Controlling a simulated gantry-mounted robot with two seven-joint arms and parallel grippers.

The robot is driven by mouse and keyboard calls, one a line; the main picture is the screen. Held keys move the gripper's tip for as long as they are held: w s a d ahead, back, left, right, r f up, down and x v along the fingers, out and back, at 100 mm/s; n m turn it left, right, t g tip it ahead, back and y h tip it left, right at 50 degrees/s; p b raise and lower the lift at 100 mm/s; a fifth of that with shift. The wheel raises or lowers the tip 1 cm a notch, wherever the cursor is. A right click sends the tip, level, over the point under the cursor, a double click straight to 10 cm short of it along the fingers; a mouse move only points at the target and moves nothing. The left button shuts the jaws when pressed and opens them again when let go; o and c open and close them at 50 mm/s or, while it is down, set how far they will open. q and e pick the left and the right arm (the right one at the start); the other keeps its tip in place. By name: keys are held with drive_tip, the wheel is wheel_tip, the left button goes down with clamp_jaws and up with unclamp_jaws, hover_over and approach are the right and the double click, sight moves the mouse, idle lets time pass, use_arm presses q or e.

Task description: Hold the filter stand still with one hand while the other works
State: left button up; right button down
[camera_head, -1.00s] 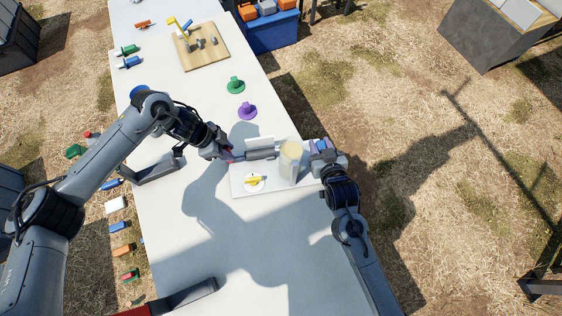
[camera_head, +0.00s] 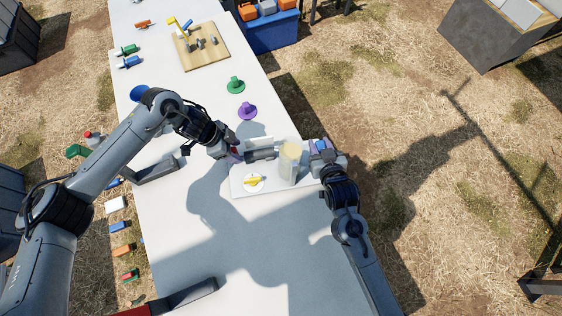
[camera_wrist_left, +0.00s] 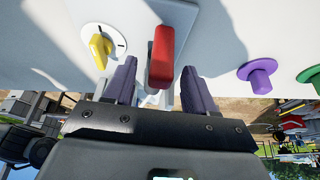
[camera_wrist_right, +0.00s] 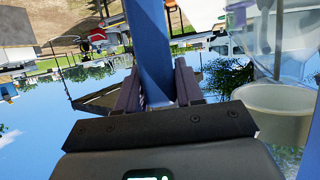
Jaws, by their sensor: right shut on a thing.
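The filter stand has a white base (camera_head: 270,186) on the table, with a yellow knob (camera_head: 253,181) on a white dial and a clear cup (camera_head: 290,165) with a cream top. My right gripper (camera_head: 322,152) is at the stand's right end. In the right wrist view its fingers (camera_wrist_right: 157,88) are shut on a blue upright bar (camera_wrist_right: 148,45), next to the clear cup (camera_wrist_right: 290,105). My left gripper (camera_head: 235,154) is at the stand's left end. In the left wrist view its fingers (camera_wrist_left: 160,85) are open, with a red handle (camera_wrist_left: 161,55) between them and visible gaps on both sides.
A purple knob piece (camera_head: 247,110) and a green one (camera_head: 235,84) stand on the table behind the stand. A wooden board (camera_head: 203,48) with small parts lies further back. The table in front of the stand is clear.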

use_arm(q)
drive_tip(key=shift+a, duration=0.1)
drive_tip(key=v, duration=1.2)
idle(0.5)
use_arm(e)
drive_tip(key=c, duration=0.6)
unclamp_jaws()
drive_tip(key=shift+c, duration=0.2)
drive_tip(key=shift+s+d, duration=0.1)
